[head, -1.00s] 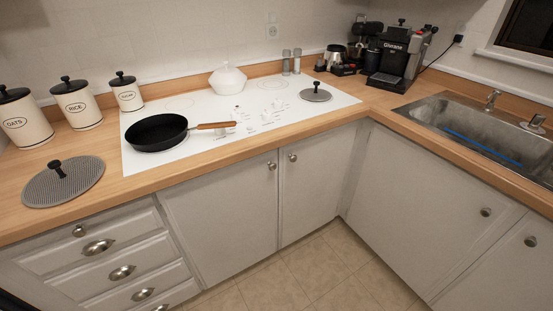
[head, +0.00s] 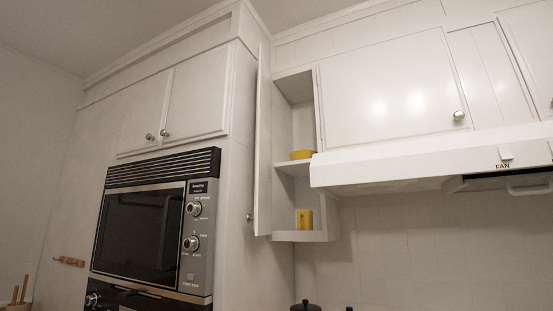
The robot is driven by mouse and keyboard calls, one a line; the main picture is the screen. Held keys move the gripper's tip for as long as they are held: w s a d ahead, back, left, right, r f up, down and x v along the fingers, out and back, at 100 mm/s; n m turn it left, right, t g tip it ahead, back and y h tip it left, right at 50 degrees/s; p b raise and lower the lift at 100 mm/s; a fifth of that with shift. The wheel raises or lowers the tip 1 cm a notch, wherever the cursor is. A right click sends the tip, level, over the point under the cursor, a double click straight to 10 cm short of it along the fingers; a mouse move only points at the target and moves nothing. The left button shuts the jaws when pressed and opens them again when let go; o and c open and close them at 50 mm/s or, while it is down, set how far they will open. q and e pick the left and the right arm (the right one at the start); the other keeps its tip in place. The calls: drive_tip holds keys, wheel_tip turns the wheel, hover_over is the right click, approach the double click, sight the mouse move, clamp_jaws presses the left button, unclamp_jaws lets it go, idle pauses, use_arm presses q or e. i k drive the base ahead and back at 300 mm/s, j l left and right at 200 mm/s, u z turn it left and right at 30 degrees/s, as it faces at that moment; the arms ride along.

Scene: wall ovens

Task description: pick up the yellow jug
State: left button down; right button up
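A small yellow jug (head: 305,219) stands on the bottom shelf of an open, narrow wall cabinet (head: 296,236). It is upright, near the middle of the head view. A yellow bowl (head: 302,155) sits on the shelf above it, partly hidden by the neighbouring cabinet and hood. Neither of my grippers shows in the head view.
The cabinet's open door (head: 262,150) stands out on its left side. A wall oven (head: 150,230) is built in to the left. A white range hood (head: 430,160) juts out to the right. Dark lid knobs (head: 305,305) show at the bottom edge.

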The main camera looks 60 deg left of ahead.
sight(304, 218)
drive_tip(key=k+j+u, duration=0.1)
drive_tip(key=j+u, duration=0.25)
drive_tip(key=j, duration=0.35)
drive_tip(key=j+u, duration=0.35)
drive_tip(key=j, duration=0.35)
drive_tip(key=j+u, duration=0.3)
drive_tip(key=j, duration=0.45)
